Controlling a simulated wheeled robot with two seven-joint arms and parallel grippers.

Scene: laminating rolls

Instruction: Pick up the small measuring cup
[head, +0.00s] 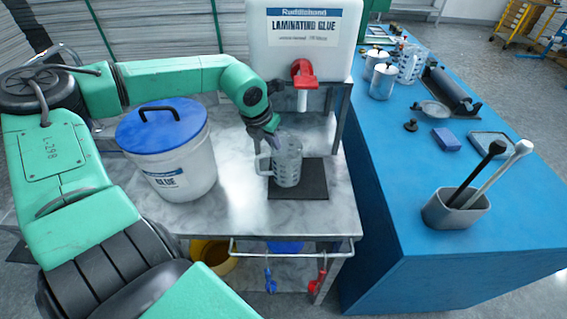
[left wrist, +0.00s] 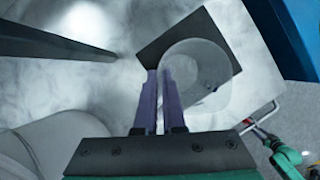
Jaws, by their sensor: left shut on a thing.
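A clear measuring cup (head: 288,165) with a handle stands upright at the dark mat (head: 316,180), below and a little left of the red tap. I cannot tell whether its base touches the mat. My left gripper (head: 272,138) reaches down at the left of the cup's rim and is shut on the cup. In the left wrist view the two purple fingers (left wrist: 160,95) are close together at the near wall of the cup (left wrist: 212,75), which looks empty. Another clear measuring cup (head: 408,66) stands on the blue table.
A white glue tank (head: 301,45) with a red tap (head: 303,74) stands behind the cup. A lidded glue bucket (head: 180,165) is on the left. The blue table (head: 385,190) holds metal cans (head: 383,81), a roller (head: 450,90) and a grey holder (head: 453,212) with sticks.

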